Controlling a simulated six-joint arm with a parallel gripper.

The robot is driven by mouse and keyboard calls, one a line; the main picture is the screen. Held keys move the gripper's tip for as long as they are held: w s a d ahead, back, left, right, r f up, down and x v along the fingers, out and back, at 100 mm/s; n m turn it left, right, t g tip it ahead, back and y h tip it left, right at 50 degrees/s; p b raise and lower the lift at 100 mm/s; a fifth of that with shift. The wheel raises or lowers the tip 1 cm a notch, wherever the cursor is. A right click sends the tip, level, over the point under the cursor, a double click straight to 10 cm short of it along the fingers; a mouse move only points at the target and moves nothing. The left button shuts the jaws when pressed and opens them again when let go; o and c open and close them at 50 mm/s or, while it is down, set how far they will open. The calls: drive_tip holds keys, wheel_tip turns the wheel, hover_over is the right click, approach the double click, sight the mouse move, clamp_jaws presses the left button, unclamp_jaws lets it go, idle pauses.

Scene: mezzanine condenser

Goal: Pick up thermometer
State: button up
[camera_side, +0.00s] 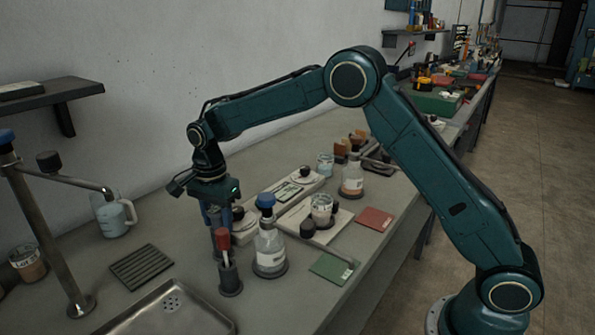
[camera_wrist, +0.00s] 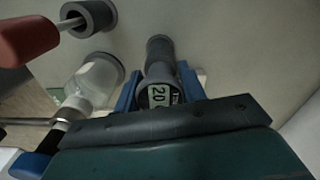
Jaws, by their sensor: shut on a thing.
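The thermometer, a dark, rounded device with a small pale display reading about 20, shows in the wrist view (camera_wrist: 158,62). My gripper (camera_wrist: 160,88) has its blue fingers on either side of it, closed on its body by the display. In the side view my gripper (camera_side: 216,216) points down low over the bench, behind the red-handled tool and left of the flask. The thermometer is largely hidden there by the fingers and that tool. I cannot tell whether its lower end touches the bench.
A red-handled tool (camera_side: 222,239) stands in a dark holder (camera_side: 230,278) right in front of my gripper. A blue-topped flask (camera_side: 269,247) stands close at the right.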

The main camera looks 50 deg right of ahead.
drive_tip(key=shift+r, duration=0.1)
wheel_tip(320, 180, up, 20)
idle(0.8)
drive_tip(key=shift+d, duration=0.1)
idle(0.5)
drive_tip(key=s+d+f+m, duration=0.3)
drive_tip(key=s+d, duration=0.3)
drive_tip(key=d, duration=0.5)
drive_tip(key=s+d+f+m, duration=0.3)
drive_tip(key=s+d, duration=0.3)
drive_tip(key=d, duration=0.6)
drive_tip(key=shift+s+d+f, duration=0.2)
drive_tip(key=shift+s+f, duration=0.05)
drive_tip(key=shift+f, duration=0.1)
drive_tip(key=shift+f, duration=0.2)
wheel_tip(320, 180, down, 11)
idle(0.6)
